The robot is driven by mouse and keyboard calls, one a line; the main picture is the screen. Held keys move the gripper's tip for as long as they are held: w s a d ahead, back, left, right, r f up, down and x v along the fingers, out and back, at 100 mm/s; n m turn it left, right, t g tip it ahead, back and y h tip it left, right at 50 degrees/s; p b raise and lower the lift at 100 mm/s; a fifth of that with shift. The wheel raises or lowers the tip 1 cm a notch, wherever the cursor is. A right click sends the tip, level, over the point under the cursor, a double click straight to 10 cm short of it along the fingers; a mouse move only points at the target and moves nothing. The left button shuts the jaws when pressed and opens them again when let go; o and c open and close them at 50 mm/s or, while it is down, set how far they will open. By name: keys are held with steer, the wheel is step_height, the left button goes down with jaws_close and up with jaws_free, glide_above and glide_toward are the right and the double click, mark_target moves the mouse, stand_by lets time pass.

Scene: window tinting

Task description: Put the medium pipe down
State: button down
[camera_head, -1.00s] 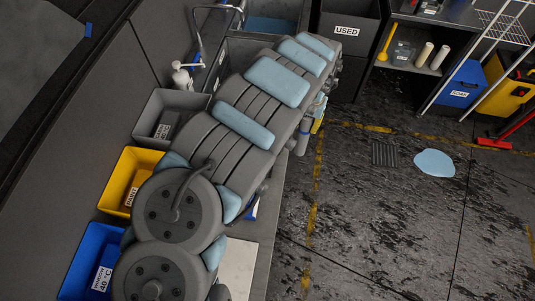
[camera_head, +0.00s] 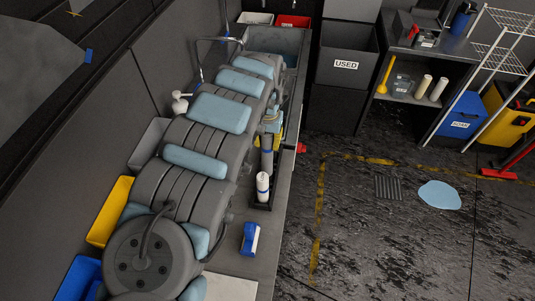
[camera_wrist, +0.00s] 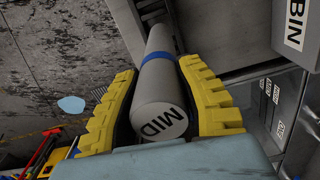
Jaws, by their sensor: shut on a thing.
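The medium pipe is a grey cylinder with a blue band, its end marked MID. In the wrist view the pipe (camera_wrist: 158,90) lies lengthwise between the two yellow fingers of my gripper (camera_wrist: 167,100), which is shut on it. In the head view the pipe (camera_head: 266,160) hangs below my gripper (camera_head: 276,124), over a dark narrow holder (camera_head: 261,208) on the grey counter. Whether the pipe's lower end touches the holder is hidden. A white cylinder with a blue band (camera_head: 262,187) stands in the holder, just in front of the pipe.
A blue-and-white tool (camera_head: 250,238) and a pale sheet (camera_head: 230,288) lie on the counter (camera_head: 278,215). Yellow (camera_head: 110,212) and blue (camera_head: 82,278) bins are at the left. A USED bin (camera_head: 347,65) is behind. A light-blue puddle (camera_head: 439,195) lies on the floor.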

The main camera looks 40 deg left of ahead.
mark_target(268, 154)
steer(key=shift+f, duration=2.8)
steer(key=c, duration=0.8)
jaws_free()
steer(key=shift+o, duration=0.2)
steer(key=r, duration=1.1)
steer(key=shift+w+a+r+p, duration=0.1)
steer(key=shift+w+r+p, duration=0.1)
steer(key=shift+p, duration=0.1)
steer(key=shift+r, duration=0.4)
